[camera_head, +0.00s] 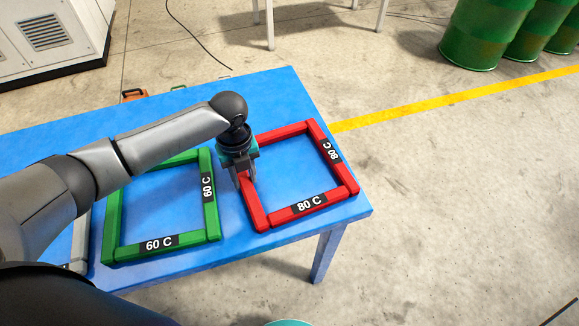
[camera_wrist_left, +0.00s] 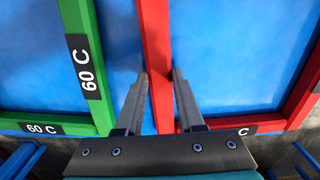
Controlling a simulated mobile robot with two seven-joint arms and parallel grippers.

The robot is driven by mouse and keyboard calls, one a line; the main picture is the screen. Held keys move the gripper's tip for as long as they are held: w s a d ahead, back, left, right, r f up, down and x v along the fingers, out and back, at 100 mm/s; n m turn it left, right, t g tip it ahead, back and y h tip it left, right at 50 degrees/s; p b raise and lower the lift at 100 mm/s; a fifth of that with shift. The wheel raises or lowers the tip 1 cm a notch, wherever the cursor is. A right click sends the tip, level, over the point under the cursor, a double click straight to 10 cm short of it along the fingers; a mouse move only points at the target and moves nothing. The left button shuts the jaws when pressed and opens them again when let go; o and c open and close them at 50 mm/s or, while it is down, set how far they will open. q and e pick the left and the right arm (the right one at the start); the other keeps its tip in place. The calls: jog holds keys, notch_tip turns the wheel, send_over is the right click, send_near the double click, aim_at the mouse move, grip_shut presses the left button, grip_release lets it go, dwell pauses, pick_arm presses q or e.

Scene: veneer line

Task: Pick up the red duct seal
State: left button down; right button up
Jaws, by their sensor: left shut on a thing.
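The red duct seal (camera_head: 331,190) is a square red frame with black "80 C" labels, lying on the right end of the blue table. My left gripper (camera_head: 246,180) is at its left bar, seen from the head. In the left wrist view the red bar (camera_wrist_left: 157,60) runs between the two fingers of my left gripper (camera_wrist_left: 160,85), which are shut on it. The frame appears to lie flat on the table. My right gripper is not in view.
A green square frame (camera_head: 212,207) labelled "60 C" lies just left of the red one on the blue table (camera_head: 285,98). A grey bar (camera_head: 80,240) shows further left. Green barrels (camera_head: 487,35) stand on the floor at the back right.

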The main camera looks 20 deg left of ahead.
pick_arm(q)
jog(key=shift+r, duration=0.1)
notch_tip(320, 180, up, 20)
jog(key=p, duration=0.3)
dwell(0.3)
jog(key=shift+n, duration=0.3)
jog(key=s+d+f+n+b, duration=0.1)
jog(key=s+d+n+b, duration=0.1)
jog(key=n, duration=1.2)
jog(key=s+d+f+n+b, duration=0.1)
jog(key=s+d+n+b, duration=0.2)
jog(key=n, duration=1)
jog(key=d+b, duration=0.1)
jog(key=b, duration=0.1)
jog(key=shift+s+f+n+b, duration=0.25)
jog(key=shift+f+n+b, duration=0.05)
jog(key=shift+n+b, duration=0.1)
